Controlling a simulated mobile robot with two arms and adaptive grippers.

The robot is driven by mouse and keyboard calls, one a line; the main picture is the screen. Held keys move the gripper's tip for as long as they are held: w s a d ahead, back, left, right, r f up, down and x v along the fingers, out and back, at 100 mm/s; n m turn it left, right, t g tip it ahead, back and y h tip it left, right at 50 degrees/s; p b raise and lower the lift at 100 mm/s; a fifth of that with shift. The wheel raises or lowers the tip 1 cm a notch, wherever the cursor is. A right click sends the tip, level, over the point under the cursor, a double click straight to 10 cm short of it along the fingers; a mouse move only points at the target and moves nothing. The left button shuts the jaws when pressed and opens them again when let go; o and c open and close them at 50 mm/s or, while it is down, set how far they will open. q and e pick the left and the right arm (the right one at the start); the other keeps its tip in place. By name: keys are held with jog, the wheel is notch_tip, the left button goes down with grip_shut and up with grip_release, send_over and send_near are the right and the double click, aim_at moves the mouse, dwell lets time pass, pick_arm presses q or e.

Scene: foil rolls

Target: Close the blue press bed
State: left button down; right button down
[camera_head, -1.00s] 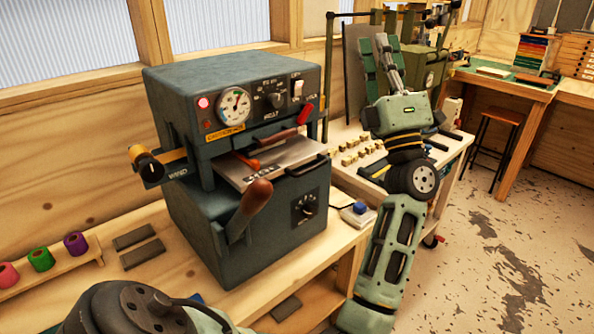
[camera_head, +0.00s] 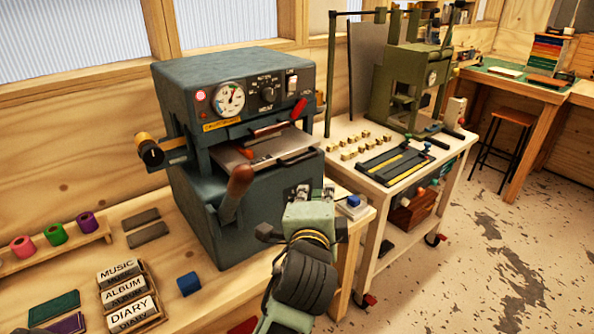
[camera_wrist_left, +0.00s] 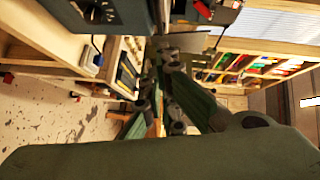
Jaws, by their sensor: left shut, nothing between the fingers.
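The blue-grey press (camera_head: 235,80) stands on the wooden bench. Its flat metal bed (camera_head: 262,148) sticks out at the front, with a black handle (camera_head: 298,158) on its front edge. My left gripper (camera_head: 308,192) is shut and empty. In the head view it shows below and in front of the bed handle, over the press's lower front, apart from the handle. Its fingers (camera_wrist_left: 172,62) also show in the left wrist view, with a corner of the press (camera_wrist_left: 110,12) at the top left. My right gripper is not in view.
A brown-handled lever (camera_head: 236,190) hangs at the press's front. A blue block (camera_head: 189,283) and a rack of word labels (camera_head: 128,293) lie on the bench at left. A trolley (camera_head: 352,138) with small brass pieces and a green press stands at right.

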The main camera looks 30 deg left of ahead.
pick_arm(q)
jog(key=s+a+p+x, duration=0.1)
jog(key=a+p+x, duration=0.1)
jog(key=x, duration=1.1)
jog(key=shift+a+f, duration=0.2)
jog(key=shift+f, duration=0.05)
jog(key=shift+s, duration=0.1)
